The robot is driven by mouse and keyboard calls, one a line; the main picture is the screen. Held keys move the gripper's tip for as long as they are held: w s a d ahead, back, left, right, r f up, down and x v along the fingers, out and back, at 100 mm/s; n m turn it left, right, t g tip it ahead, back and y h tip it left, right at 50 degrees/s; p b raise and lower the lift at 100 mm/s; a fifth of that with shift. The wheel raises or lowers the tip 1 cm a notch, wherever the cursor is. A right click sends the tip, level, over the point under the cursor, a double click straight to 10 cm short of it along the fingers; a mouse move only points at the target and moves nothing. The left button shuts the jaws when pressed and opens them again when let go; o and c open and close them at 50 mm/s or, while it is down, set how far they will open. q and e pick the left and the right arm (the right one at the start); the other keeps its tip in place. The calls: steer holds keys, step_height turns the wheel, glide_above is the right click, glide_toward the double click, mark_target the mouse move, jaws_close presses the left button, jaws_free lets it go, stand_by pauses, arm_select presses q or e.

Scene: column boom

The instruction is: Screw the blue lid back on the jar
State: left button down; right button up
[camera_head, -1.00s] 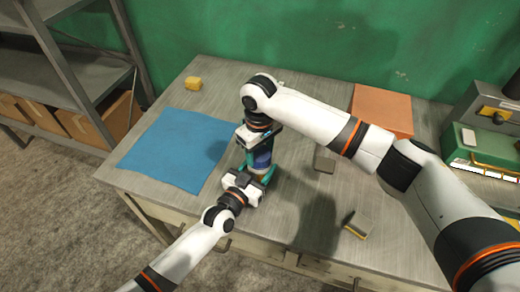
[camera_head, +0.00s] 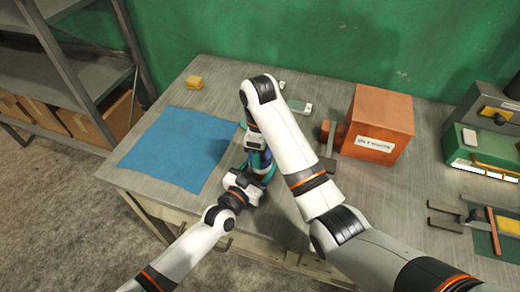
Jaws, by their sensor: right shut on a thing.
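The jar (camera_head: 262,161) stands near the front of the workbench, just right of the blue mat. Only small blue and teal patches show there, and the grippers hide most of it. My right gripper (camera_head: 256,150) points down from above and is shut on the blue lid at the jar's top. The lid is mostly hidden, so I cannot tell how it sits on the jar. My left gripper (camera_head: 258,176) reaches in from the front with its teal fingers around the lower jar. Whether they press on it is not clear.
An orange-red box (camera_head: 378,124) with a white label stands to the right. Loose tools and green cases fill the far right. The front strip of bench is partly clear.

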steer(key=o, duration=1)
steer(key=shift+c, duration=0.2)
steer(key=shift+w+r, duration=0.25)
steer(key=shift+r, duration=0.65)
steer(key=shift+s+d+r, duration=0.1)
steer(key=shift+s+r, duration=0.1)
steer(key=shift+r, duration=1.2)
steer(key=shift+c, duration=0.5)
